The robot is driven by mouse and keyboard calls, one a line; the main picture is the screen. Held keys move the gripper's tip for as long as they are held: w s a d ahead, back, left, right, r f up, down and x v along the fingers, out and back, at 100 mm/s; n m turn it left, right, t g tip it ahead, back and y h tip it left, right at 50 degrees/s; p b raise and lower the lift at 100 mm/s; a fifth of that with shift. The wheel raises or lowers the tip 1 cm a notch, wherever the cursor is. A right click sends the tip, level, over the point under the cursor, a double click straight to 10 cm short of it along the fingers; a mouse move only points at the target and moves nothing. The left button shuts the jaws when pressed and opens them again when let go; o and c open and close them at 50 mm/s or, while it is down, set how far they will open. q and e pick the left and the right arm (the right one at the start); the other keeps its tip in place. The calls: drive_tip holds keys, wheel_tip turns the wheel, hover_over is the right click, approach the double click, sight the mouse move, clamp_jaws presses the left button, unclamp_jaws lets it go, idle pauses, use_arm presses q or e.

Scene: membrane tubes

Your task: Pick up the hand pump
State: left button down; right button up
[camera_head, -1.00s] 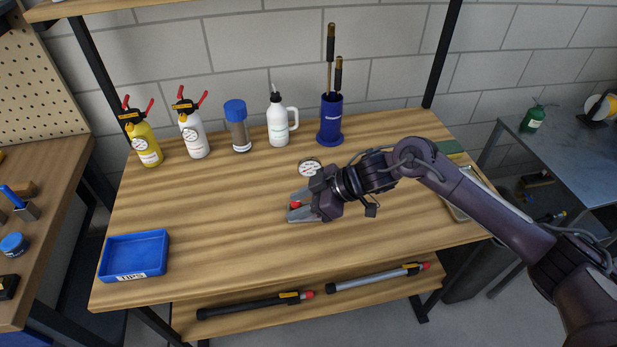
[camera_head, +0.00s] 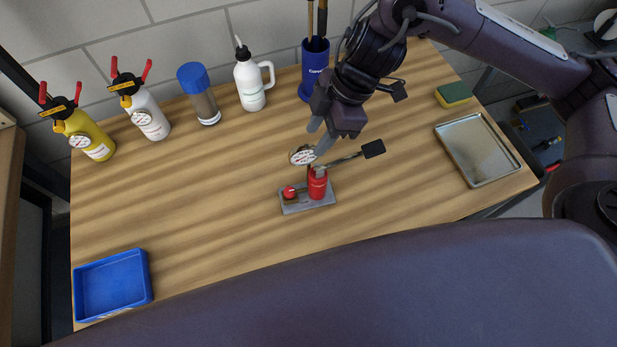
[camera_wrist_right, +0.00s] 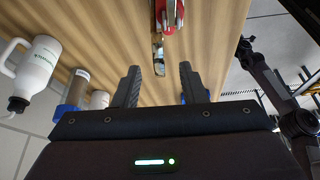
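The hand pump (camera_head: 317,186) stands on the wooden table, a red cylinder on a grey base plate. A round white gauge (camera_head: 303,156) shows beside it, and a lever with a black grip points to the right. My right gripper (camera_head: 320,138) is just behind the pump, pointing down at the table. In the right wrist view its two fingers (camera_wrist_right: 160,85) are apart with nothing gripped. The red pump (camera_wrist_right: 169,14) shows beyond them at the top, with a metal part reaching towards the gap. My left gripper is not in view.
Along the back stand a yellow bottle (camera_head: 85,135), a white sprayer (camera_head: 146,115), a blue-capped jar (camera_head: 203,100), a white jug (camera_head: 250,85) and a blue holder (camera_head: 313,70). A blue tray (camera_head: 148,275) is front left, a metal tray (camera_head: 477,150) right, a sponge (camera_head: 453,95) behind it.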

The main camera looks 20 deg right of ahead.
sight(310, 146)
drive_tip(key=shift+s+a+f, duration=0.1)
drive_tip(key=shift+a+f, duration=0.1)
drive_tip(key=shift+f, duration=0.2)
drive_tip(key=x, duration=0.3)
drive_tip(key=shift+a+f, duration=0.15)
drive_tip(key=shift+f, duration=0.1)
drive_tip(key=shift+a+f, duration=0.15)
drive_tip(key=shift+f, duration=0.3)
drive_tip(key=shift+c, duration=0.9)
clamp_jaws()
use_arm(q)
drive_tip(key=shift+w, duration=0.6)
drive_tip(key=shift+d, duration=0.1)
use_arm(e)
drive_tip(key=shift+w+r, duration=0.1)
drive_tip(key=shift+w, duration=0.15)
